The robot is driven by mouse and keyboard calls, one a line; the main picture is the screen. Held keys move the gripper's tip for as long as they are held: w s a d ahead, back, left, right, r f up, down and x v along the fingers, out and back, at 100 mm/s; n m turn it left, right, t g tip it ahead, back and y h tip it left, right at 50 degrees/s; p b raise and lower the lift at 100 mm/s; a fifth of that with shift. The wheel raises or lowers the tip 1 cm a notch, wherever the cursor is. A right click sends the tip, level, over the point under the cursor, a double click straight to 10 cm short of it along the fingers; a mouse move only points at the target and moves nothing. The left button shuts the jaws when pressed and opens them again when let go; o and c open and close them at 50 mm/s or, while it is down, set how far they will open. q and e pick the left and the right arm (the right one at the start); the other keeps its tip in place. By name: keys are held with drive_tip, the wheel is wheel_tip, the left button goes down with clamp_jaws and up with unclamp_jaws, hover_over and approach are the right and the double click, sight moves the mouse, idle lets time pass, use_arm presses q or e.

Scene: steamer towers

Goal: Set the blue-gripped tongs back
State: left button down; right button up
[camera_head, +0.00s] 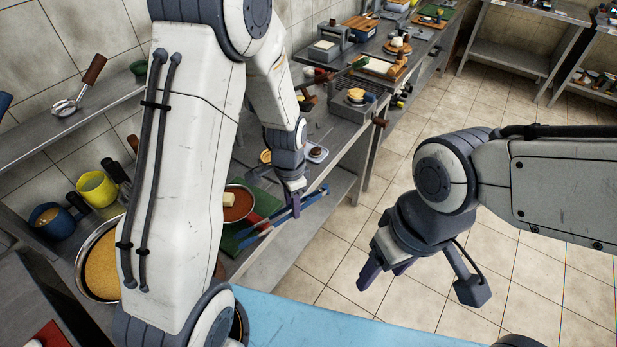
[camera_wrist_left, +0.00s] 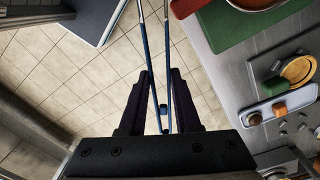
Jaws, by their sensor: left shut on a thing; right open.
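The blue-gripped tongs (camera_head: 280,218) are in my left gripper (camera_head: 293,203), which is shut on them beyond the counter's edge. In the left wrist view the blue arms of the tongs (camera_wrist_left: 148,42) run between the two fingers of the left gripper (camera_wrist_left: 160,75), over the tiled floor. Their far ends leave the top of that view. My right gripper (camera_head: 387,270) is open and empty over the floor at right. My left arm hides part of the counter in the head view.
A pan of red sauce (camera_head: 239,207) stands on a green board (camera_wrist_left: 232,32) beside the tongs. The tiled aisle is clear.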

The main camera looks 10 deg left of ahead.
use_arm(q)
drive_tip(key=f+m, duration=0.1)
drive_tip(key=m, duration=0.1)
drive_tip(key=s+f+m+y+b, duration=0.1)
drive_tip(key=m, duration=0.1)
drive_tip(key=shift+s+d, duration=0.1)
drive_tip(key=shift+d, duration=0.1)
drive_tip(key=m, duration=0.1)
drive_tip(key=m+y, duration=0.1)
drive_tip(key=m, duration=0.1)
drive_tip(key=shift+s+f+m+b, duration=0.2)
drive_tip(key=shift+f+m+b, duration=0.1)
drive_tip(key=shift+f+b, duration=0.05)
drive_tip(key=shift+f+m, duration=0.2)
drive_tip(key=shift+m, duration=0.6)
use_arm(e)
drive_tip(key=shift+a+f, duration=0.1)
drive_tip(key=shift+f, duration=1.35)
use_arm(q)
drive_tip(key=shift+s+f+m+t+y+b, duration=0.1)
drive_tip(key=shift+f+m+t+y+b, duration=0.05)
drive_tip(key=shift+m+t+y+b, duration=0.2)
use_arm(e)
drive_tip(key=shift+f, duration=0.15)
